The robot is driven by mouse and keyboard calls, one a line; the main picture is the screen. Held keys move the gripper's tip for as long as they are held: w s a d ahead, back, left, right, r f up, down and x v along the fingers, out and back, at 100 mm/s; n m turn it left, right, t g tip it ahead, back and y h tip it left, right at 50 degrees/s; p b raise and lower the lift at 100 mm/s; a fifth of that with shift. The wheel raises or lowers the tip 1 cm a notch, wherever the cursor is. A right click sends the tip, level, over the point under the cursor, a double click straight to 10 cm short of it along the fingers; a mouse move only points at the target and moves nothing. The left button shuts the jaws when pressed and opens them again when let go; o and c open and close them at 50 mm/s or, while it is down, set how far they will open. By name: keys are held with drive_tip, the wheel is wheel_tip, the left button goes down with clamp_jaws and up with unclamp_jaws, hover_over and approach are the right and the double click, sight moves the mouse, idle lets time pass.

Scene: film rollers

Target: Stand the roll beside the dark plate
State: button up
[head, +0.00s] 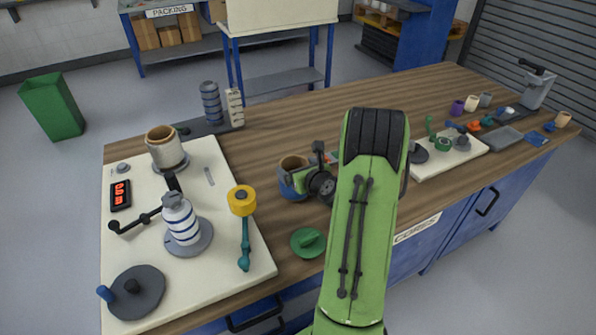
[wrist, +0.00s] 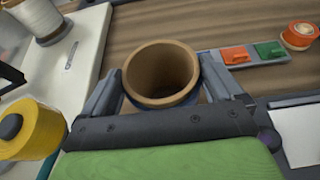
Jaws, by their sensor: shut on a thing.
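The roll (head: 292,165) is a brown hollow tube with a blue lower part. It is upright, right of the cream board, and its open top faces the wrist camera (wrist: 160,72). My gripper (head: 296,180) is shut on the roll, with one finger on each side of it in the wrist view (wrist: 160,88). I cannot tell whether its bottom touches the table. A dark flat plate (head: 190,131) lies behind the cream board, with a grey ribbed stack on it. A dark round disc (head: 150,290) with a knob lies at the board's front; which is the task's plate is unclear.
The cream board (head: 215,270) holds a white-blue spool (head: 180,220), a larger roll (head: 162,147) and a yellow-topped teal tool (head: 242,203). Bare wood (head: 270,130) lies behind my gripper.

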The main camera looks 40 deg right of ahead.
drive_tip(key=o, duration=1.2)
